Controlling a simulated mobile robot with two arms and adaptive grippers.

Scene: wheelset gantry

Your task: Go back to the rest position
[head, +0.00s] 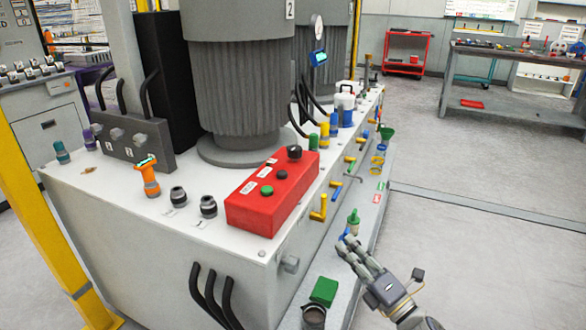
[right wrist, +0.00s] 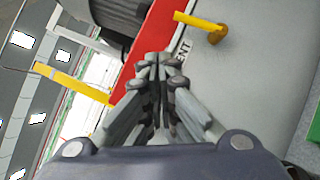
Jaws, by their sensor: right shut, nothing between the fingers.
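My right gripper (head: 347,243) is at the lower right of the head view, beside the front right side of the white machine cabinet (head: 110,205). Its fingers are together and hold nothing. In the right wrist view the closed fingers (right wrist: 160,65) point toward the red control box (right wrist: 155,35) and a yellow lever handle (right wrist: 207,27). My left gripper is out of both views.
The red control box (head: 262,205) sits on the cabinet top near large grey ribbed cylinders (head: 235,90). Yellow handles (head: 318,210) stick out from the cabinet side. Open floor (head: 480,255) lies to the right.

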